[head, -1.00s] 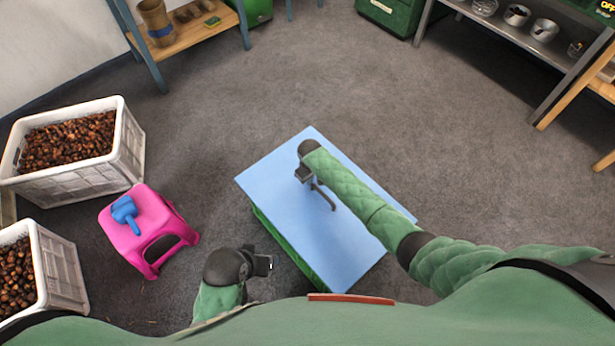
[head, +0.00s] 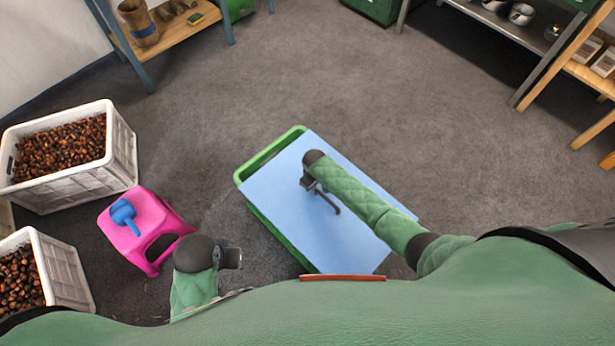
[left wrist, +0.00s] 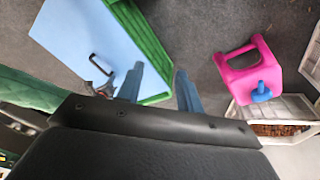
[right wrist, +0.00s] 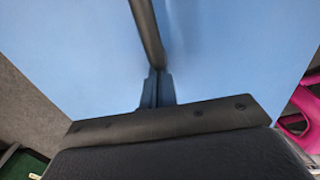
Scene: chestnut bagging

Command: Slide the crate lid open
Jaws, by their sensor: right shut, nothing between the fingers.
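The green crate (head: 268,153) stands on the floor in front of me. Its flat light-blue lid (head: 285,205) lies on top, shifted toward the lower right, so the crate's green rim shows along the upper-left and lower-left sides. A dark bar handle (head: 329,203) stands on the lid. My right gripper (head: 309,185) is low over the lid at the handle. In the right wrist view its fingers (right wrist: 157,90) are shut at the handle bar (right wrist: 148,35), not around it; contact is unclear. My left gripper (head: 238,258) is open and empty (left wrist: 158,88), left of the crate.
A pink stool (head: 150,225) with a blue scoop (head: 123,215) stands left of the crate. Two white crates of chestnuts, one farther back (head: 120,150) and one nearer (head: 65,270), stand at far left. Shelves line the back. Grey floor (head: 330,70) beyond the crate is clear.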

